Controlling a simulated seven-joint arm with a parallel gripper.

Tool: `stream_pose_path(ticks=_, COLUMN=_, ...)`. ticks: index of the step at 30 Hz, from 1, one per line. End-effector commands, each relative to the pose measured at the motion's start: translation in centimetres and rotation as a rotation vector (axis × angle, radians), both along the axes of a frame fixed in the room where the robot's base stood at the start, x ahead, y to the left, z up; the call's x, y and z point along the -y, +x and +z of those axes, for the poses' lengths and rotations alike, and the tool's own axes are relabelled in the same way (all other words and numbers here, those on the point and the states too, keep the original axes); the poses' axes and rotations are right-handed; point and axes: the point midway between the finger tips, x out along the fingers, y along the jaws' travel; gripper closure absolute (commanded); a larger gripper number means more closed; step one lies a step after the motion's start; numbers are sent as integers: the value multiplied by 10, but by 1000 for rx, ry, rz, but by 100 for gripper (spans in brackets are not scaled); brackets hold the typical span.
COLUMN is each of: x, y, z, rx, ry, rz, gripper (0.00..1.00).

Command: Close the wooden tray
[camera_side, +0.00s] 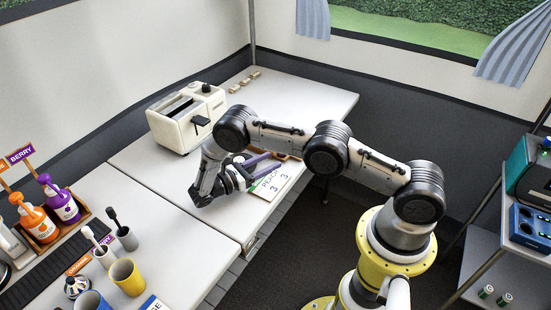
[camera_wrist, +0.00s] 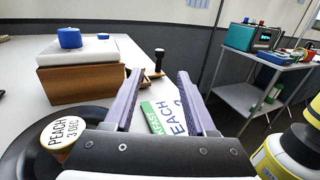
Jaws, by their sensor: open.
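In the wrist view a brown wooden box (camera_wrist: 82,84) with a white top stands left of my gripper (camera_wrist: 158,73). A blue knob (camera_wrist: 69,38) is on that top. I cannot tell whether this box is the wooden tray, or how far the tray is open. A small dark-topped handle (camera_wrist: 159,58) with a wooden piece at its foot stands beyond the fingertips. My gripper's purple fingers are apart with nothing between them. In the side view my gripper (camera_side: 262,162) is low over the right table edge, and my arm hides part of the table.
A breakfast card (camera_side: 270,182) lies by the table edge below my fingers. A cream toaster (camera_side: 178,123) stands behind my arm. Bottles in a wooden rack (camera_side: 78,196), cups (camera_side: 126,277) and a black mat (camera_side: 60,265) are at the left. The back table end is mostly clear.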

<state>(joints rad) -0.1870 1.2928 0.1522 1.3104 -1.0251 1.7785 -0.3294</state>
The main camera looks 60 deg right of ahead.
Motion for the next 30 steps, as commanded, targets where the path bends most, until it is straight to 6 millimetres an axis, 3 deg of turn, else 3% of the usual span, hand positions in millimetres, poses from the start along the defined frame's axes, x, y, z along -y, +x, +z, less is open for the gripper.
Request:
stream_pose_path(ticks=8, x=-2, y=1, z=0, rx=1, ry=0, rz=0, gripper=44)
stream_pose_path(ticks=13, x=-1, y=1, z=7, rx=3, ry=0, rz=1, gripper=73)
stream_pose_path(ticks=17, x=-1, y=2, z=32, rx=6, ry=1, rz=1, gripper=96)
stream_pose_path(ticks=21, x=-2, y=0, z=70, rx=-10, ry=3, rz=10, gripper=100)
stream_pose_path(ticks=30, x=-26, y=-61, z=56, rx=-767, ry=118, rz=362, gripper=100)
